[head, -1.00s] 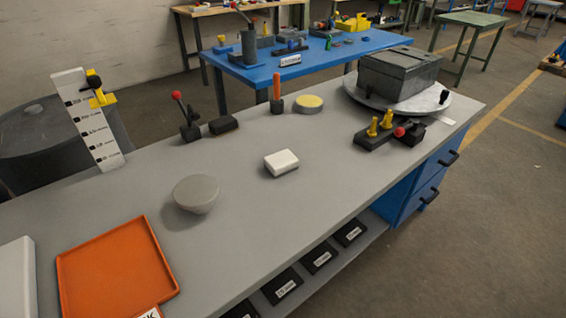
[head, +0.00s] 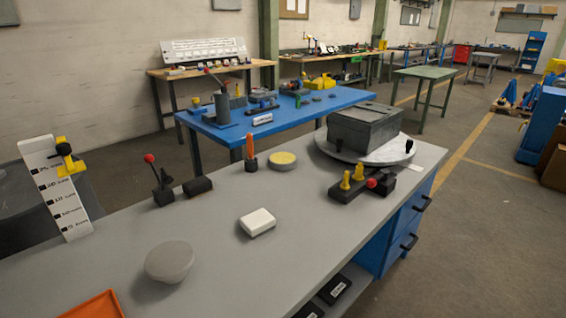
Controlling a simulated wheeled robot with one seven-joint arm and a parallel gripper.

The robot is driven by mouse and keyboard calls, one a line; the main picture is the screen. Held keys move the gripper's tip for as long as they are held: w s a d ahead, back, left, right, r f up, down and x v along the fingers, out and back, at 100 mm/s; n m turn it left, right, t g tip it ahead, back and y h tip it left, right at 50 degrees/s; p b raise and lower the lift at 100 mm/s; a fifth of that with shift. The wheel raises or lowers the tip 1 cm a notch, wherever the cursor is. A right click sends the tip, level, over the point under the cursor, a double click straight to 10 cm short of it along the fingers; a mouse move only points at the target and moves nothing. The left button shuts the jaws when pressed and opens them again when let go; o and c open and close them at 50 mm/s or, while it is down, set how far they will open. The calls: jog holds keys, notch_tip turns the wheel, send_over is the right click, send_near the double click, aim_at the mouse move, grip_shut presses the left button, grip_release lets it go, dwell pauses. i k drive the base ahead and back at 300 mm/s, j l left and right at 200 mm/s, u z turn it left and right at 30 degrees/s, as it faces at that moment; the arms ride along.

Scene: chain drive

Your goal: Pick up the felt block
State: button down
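A small white block (head: 257,222) with rounded edges lies flat near the middle of the grey bench top (head: 310,212). A small black block (head: 197,186) lies farther back, beside a black stand with a red-knobbed lever (head: 160,183). The frames do not settle which of the two is felt. Both lie free, with nothing on top of them. My gripper is not in view.
Behind are an orange-handled tool (head: 249,150), a yellow-topped tin (head: 283,160), a yellow-pegged fixture (head: 350,186) and a grey box (head: 364,128) on a turntable.

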aim_at(256, 224)
jog(key=i+j+u, duration=0.3)
jog(key=i+u, duration=0.2)
jog(key=i, duration=0.15)
jog(key=i+u, duration=0.5)
jog(key=i, duration=0.2)
